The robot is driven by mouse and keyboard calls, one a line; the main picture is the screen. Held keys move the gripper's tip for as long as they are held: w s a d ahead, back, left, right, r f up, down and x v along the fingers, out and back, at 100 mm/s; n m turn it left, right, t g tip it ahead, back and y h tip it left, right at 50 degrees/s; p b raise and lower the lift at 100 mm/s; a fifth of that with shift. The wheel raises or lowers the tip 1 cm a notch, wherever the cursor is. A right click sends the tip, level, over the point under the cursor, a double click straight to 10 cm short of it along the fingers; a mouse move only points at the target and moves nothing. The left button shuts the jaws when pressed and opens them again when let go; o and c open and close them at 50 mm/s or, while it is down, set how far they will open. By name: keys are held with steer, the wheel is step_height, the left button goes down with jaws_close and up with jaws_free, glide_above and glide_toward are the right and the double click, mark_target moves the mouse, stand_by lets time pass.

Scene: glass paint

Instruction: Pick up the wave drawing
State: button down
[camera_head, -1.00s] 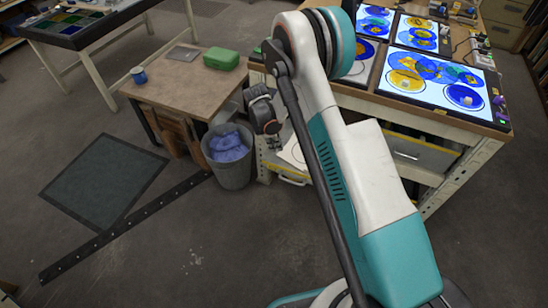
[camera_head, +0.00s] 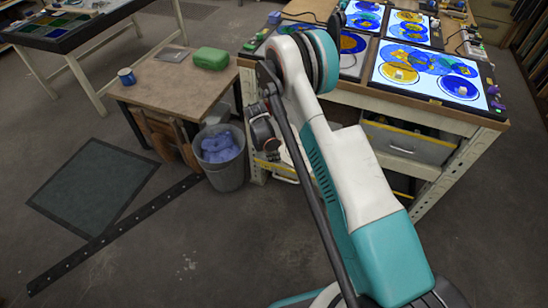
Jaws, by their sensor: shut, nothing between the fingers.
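My gripper (camera_head: 271,153), dark with an orange band, hangs at the end of my folded arm, in front of the workbench's left end and just right of the grey bin. It is shut and empty; its fingertips are small and hard to make out. A pale sheet (camera_head: 287,161) shows partly in a low open drawer or shelf of the workbench, right beside my gripper. My arm hides part of it. I cannot tell whether it bears the wave drawing, and no other wave drawing can be made out.
The workbench (camera_head: 478,122) carries lit panels (camera_head: 431,70) with blue and yellow glass. A grey bin (camera_head: 227,176) holds blue cloth. A low table (camera_head: 165,90) bears a green box (camera_head: 211,58) and a blue mug (camera_head: 126,77). Open floor with a dark mat (camera_head: 93,186) lies left.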

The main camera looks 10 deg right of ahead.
mark_target(289, 161)
steer(key=shift+s+d, duration=0.25)
steer(key=shift+d, duration=1.1)
steer(key=shift+s+d, duration=0.25)
steer(key=shift+d, duration=1.05)
